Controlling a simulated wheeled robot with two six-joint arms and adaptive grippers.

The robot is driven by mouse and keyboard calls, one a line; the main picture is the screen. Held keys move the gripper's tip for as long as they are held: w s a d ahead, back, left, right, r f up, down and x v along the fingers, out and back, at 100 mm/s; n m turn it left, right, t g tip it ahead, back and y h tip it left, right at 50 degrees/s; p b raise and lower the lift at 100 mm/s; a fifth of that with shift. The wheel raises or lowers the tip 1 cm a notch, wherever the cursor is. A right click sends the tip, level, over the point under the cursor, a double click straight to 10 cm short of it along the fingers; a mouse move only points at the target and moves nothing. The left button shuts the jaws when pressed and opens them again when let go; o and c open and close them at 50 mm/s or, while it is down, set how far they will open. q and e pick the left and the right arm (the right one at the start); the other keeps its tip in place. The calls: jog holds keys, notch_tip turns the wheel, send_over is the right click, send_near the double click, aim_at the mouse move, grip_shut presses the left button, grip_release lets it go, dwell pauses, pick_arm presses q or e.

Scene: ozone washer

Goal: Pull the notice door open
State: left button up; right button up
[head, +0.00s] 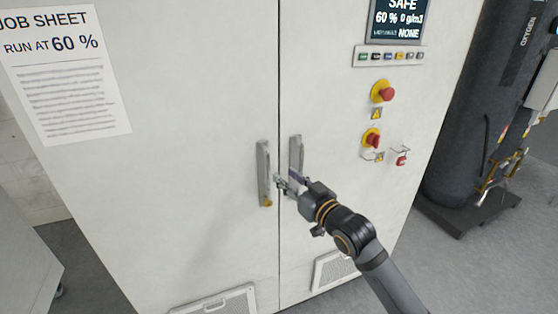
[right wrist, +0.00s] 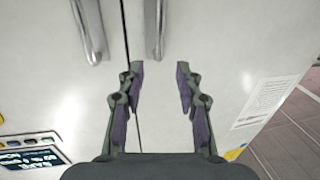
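The notice door (head: 190,130) is the left door of a tall white cabinet and carries a printed job sheet (head: 65,75). It looks shut, its edge meeting the right door at a thin dark seam. Its upright metal handle (head: 263,165) stands left of the seam. In the right wrist view this handle (right wrist: 153,28) lies ahead, roughly in line with the gap between my fingers. My right gripper (head: 284,183) is open and empty, close to the handles' lower part; the wrist view also shows it open (right wrist: 160,72). Contact with the handle cannot be told. My left gripper is out of view.
The right door's handle (head: 296,154) stands just right of the seam, close to my gripper. Red knobs (head: 386,93) and a display (head: 398,18) sit on the right door. A dark cylinder (head: 475,110) stands at the right. Grey floor is clear at lower right.

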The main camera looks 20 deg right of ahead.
aim_at(269, 163)
jog(key=p+x, duration=0.2)
jog(key=x, duration=0.8)
jog(key=shift+w+a+f, duration=0.1)
jog(key=shift+w+f, duration=0.05)
jog(key=shift+w, duration=0.15)
grip_shut()
